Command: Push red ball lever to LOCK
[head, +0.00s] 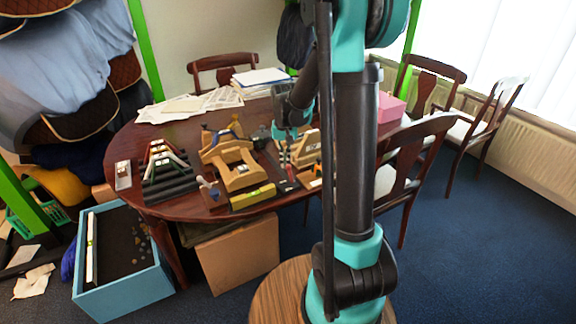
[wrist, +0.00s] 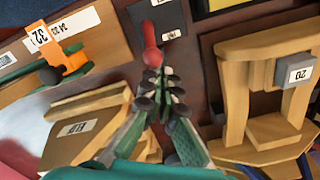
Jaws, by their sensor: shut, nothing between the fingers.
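The red ball lever (wrist: 151,54) stands out from a small black plate (wrist: 176,18) at the top centre of the wrist view. The plate carries two small white labels, too small to read for certain. My gripper (wrist: 154,84) is shut and empty, its fingertips right at the near end of the red ball. I cannot tell whether they touch it. In the head view my gripper (head: 285,157) points down over the front right of the round table, and the lever is too small to make out clearly there.
A wooden frame (wrist: 235,95) with a grey block marked 20 stands close on the right. An orange clamp (wrist: 65,58) marked 32 and a wooden block (wrist: 85,130) lie on the left. In the head view, a yellow level (head: 253,197) lies near the table's (head: 150,205) front edge.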

